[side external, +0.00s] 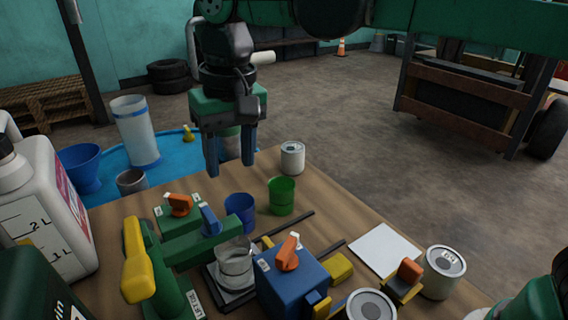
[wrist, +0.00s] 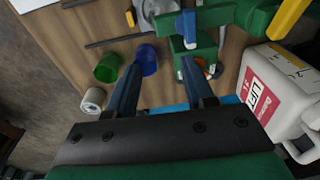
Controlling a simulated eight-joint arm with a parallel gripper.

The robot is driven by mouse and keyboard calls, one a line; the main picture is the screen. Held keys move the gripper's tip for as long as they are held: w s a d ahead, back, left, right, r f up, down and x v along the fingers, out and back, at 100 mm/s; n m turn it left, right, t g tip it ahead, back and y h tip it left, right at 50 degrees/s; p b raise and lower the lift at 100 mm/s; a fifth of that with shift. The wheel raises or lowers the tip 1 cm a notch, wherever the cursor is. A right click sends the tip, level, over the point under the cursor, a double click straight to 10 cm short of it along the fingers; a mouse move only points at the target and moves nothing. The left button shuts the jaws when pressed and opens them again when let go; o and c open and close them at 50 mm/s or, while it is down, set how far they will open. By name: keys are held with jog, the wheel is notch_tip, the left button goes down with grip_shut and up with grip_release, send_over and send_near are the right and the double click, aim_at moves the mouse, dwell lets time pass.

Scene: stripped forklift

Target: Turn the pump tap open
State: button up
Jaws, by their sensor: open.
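A green pump (side external: 180,250) with a yellow lever (side external: 136,262) stands at the near left of the wooden bench. A blue tap handle (side external: 210,219) stands on its green arm, and it also shows in the wrist view (wrist: 187,22). Behind it, an orange handle (side external: 180,204) sits on a small green box (side external: 166,219). I cannot tell for sure which handle is the pump tap. My gripper (side external: 230,165) is open and empty, pointing down above and behind these handles, touching neither. In the wrist view, the right finger partly hides the orange handle.
A blue cup (side external: 240,212), green cup (side external: 281,196) and white can (side external: 292,158) stand near my gripper. A clear jar (side external: 235,262) and a blue box (side external: 290,290) with an orange handle (side external: 288,252) are nearer the camera. A white jug (side external: 45,210) stands at left.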

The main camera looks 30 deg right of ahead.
aim_at(208, 212)
jog(key=shift+g+h, duration=0.3)
jog(key=shift+g, duration=0.2)
jog(key=a, duration=0.4)
jog(key=shift+s+a+f, duration=0.1)
jog(key=shift+s+f, duration=0.05)
jog(key=shift+f, duration=3.05)
grip_shut()
